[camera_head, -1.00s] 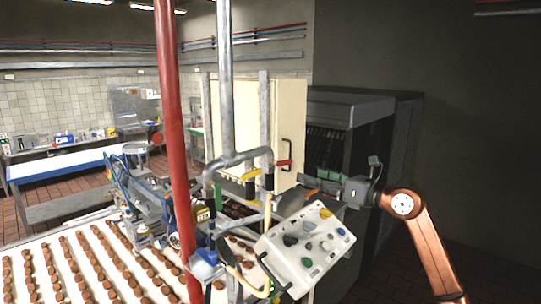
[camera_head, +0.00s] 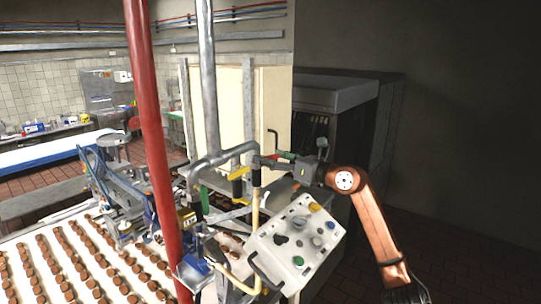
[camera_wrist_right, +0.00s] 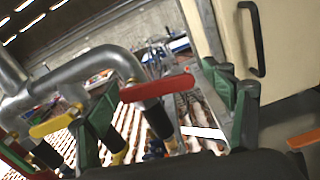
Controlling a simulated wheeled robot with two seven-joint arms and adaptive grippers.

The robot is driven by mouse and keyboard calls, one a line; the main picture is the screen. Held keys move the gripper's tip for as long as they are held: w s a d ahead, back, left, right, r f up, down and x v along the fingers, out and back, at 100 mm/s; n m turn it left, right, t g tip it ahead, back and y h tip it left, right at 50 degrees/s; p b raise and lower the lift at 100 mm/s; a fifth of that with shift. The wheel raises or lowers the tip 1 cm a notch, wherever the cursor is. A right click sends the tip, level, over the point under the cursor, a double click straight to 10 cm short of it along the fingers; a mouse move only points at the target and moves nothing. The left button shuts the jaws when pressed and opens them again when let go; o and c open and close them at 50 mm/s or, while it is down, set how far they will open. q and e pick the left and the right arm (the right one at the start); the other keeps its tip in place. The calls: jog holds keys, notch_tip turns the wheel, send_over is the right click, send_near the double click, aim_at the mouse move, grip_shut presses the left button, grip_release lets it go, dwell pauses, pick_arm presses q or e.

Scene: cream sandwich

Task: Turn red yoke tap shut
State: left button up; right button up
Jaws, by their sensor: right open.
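The red yoke tap is a flat red lever (camera_wrist_right: 157,88) on the end of a bent grey pipe (camera_wrist_right: 85,70). In the wrist view it lies across the gap between the green-grey fingers of my right gripper; I cannot tell whether they touch it. In the head view the red lever (camera_head: 285,155) is small and partly hidden by my right gripper (camera_head: 283,164), which reaches in from the right and is open. A yellow tap lever (camera_wrist_right: 52,122) sits on the same pipework, left of the red one. My left gripper is not in view.
A tilted control panel (camera_head: 296,243) with several knobs stands just below my right arm. A red post (camera_head: 150,130) and a grey vertical pipe (camera_head: 207,80) stand to the left. A cream cabinet door (camera_head: 272,95) is behind the taps. A conveyor (camera_head: 30,228) carries rows of biscuits.

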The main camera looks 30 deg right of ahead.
jog(key=shift+s+d+r, duration=0.1)
jog(key=shift+s+r, duration=0.2)
jog(key=shift+s, duration=0.4)
jog(key=shift+w+f, duration=0.25)
jog(key=shift+w, duration=0.3)
jog(key=c, duration=0.4)
jog(key=shift+s+r, duration=0.15)
jog(key=shift+s, duration=0.1)
jog(key=c, duration=0.5)
jog(key=shift+c, duration=1.4)
jog(key=shift+n+b, duration=0.4)
jog(key=shift+r+n, duration=0.25)
jog(key=shift+n, duration=0.25)
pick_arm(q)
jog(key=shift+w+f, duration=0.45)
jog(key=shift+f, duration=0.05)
